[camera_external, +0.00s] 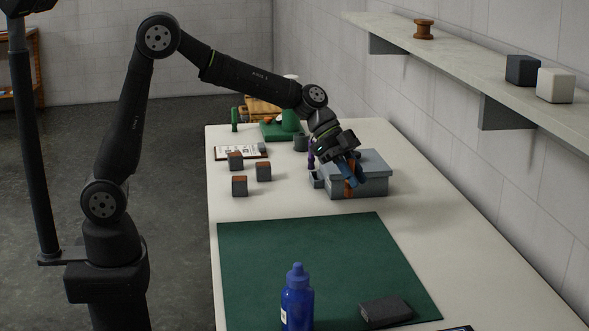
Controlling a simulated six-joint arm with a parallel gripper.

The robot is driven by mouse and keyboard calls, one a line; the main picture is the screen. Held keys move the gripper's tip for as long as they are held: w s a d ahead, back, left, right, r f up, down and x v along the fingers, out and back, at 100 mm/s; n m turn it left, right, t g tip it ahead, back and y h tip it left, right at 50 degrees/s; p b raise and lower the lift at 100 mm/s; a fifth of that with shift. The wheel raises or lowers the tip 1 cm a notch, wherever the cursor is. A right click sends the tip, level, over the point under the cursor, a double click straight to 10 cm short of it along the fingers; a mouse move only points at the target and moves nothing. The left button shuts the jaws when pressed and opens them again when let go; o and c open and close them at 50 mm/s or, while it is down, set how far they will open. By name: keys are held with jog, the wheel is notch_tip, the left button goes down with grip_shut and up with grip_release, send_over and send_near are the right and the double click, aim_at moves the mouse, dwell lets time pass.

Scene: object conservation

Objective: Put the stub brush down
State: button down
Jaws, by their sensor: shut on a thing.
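My gripper (353,179) is over the front left part of a grey-blue lidded box (374,185), pointing down with its blue fingers close together. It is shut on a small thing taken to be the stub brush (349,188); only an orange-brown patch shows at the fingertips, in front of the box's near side. The fingers hide most of it, and I cannot tell whether it touches the box or the table.
Left of the box are a small grey tray (315,180), an upright purple thing (311,153) and several dark blocks with reddish tops (239,186). A green mat (290,250) carries a blue bottle (297,303) and a dark block (386,311). A wall shelf (450,52) overhangs the right.

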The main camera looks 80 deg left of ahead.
jog(key=s+d+m+g+h, duration=0.1)
jog(key=s+d+m+g, duration=0.15)
jog(key=s+d, duration=0.55)
jog(key=s+d+m+g, duration=0.2)
jog(key=s+d+m, duration=0.2)
jog(key=d, duration=0.7)
jog(key=s+d+m+g+h, duration=0.1)
jog(key=s+d+m+g, duration=0.15)
jog(key=s+d, duration=0.55)
send_over(344, 292)
jog(key=shift+t, duration=0.3)
jog(key=shift+f, duration=5.15)
jog(key=shift+f, duration=0.15)
jog(key=c, duration=1.3)
grip_release()
